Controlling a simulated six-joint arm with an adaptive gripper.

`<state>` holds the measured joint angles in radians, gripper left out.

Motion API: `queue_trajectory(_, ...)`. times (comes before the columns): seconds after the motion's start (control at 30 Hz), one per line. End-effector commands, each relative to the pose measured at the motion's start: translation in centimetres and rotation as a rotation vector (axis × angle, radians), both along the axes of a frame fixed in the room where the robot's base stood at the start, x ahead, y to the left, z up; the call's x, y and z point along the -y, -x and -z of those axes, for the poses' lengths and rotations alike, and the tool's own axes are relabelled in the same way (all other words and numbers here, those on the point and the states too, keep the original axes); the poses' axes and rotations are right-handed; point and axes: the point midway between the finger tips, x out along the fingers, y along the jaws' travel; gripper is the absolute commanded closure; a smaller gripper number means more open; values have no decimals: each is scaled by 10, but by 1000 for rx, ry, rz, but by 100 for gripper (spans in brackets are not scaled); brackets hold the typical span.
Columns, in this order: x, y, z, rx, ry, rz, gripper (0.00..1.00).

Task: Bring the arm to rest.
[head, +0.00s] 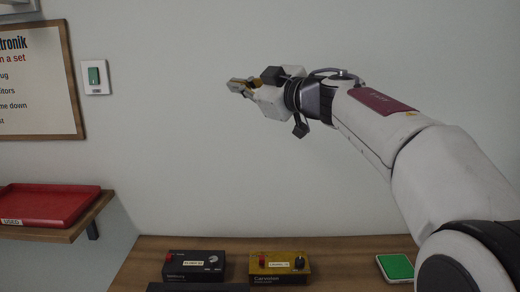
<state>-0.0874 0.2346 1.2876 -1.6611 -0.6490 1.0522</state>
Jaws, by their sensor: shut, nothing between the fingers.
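My arm (375,130) reaches in from the right side of the head view, raised well above the table. My gripper (236,86) is at its far end, pointing left in front of the bare wall. Its fingers are shut and hold nothing. It touches nothing that I can see.
The wooden table (345,250) below bears a black box (194,267) with a knob, a yellow box (279,267) and a green-topped pad (396,267). A red tray (48,205) lies on a shelf at left. A green switch (94,76) and a board (38,80) hang on the wall.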

Motion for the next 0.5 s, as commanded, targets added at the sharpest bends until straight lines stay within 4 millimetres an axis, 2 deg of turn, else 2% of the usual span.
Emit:
queue_trajectory(0.1, 27, 8, -18, 24, -58, 104, 100)
queue_trajectory(0.23, 59, 18, -28, 31, -114, 223, 100)
queue_trajectory(0.37, 93, 30, -29, 17, -160, 345, 100)
queue_trajectory(0.5, 131, 48, -20, -19, -199, 476, 100)
